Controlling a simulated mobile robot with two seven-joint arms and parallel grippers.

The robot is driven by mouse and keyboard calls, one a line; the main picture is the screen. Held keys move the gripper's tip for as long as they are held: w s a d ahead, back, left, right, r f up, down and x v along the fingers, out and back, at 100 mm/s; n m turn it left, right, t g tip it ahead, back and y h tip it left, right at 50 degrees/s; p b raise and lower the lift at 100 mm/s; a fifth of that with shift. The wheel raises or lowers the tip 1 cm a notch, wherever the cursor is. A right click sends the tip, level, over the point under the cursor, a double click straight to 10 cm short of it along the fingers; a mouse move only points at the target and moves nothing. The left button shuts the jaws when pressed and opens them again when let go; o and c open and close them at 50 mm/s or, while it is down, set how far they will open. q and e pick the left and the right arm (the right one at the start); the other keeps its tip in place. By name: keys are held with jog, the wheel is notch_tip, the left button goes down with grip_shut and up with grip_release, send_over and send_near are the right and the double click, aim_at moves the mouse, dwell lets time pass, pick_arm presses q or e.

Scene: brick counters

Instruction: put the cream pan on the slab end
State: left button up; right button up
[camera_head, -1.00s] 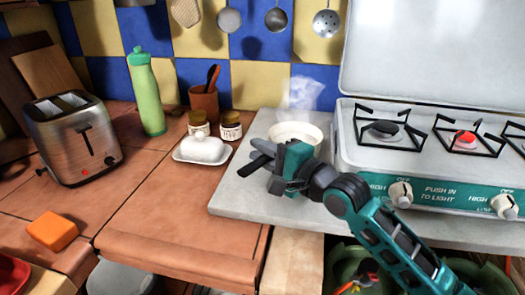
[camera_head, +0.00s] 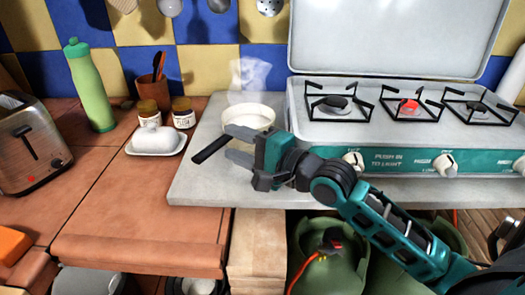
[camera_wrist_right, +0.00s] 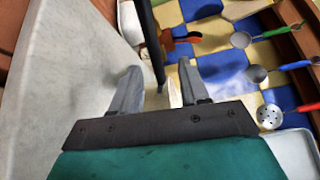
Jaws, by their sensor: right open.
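The cream pan (camera_head: 250,117), round and steaming, stands upright on the left end of the pale grey slab (camera_head: 205,188), left of the stove. Its dark handle (camera_head: 209,150) points toward the front left. My right gripper (camera_head: 234,146) is open beside the pan's front, close to the handle's root. In the right wrist view the dark handle (camera_wrist_right: 152,40) runs down between the two spread fingers of the gripper (camera_wrist_right: 158,85), with no finger clearly touching it. My left gripper is not in view.
The gas stove (camera_head: 395,128) with a raised lid stands on the slab to the right. A white butter dish (camera_head: 156,141), two jars and a green bottle (camera_head: 90,88) stand left on the tiles. Tiles in front of the butter dish are clear.

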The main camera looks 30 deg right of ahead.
jog(key=v, duration=0.4)
jog(key=shift+s+d, duration=0.15)
jog(key=shift+s, duration=0.2)
jog(key=shift+v, duration=0.8)
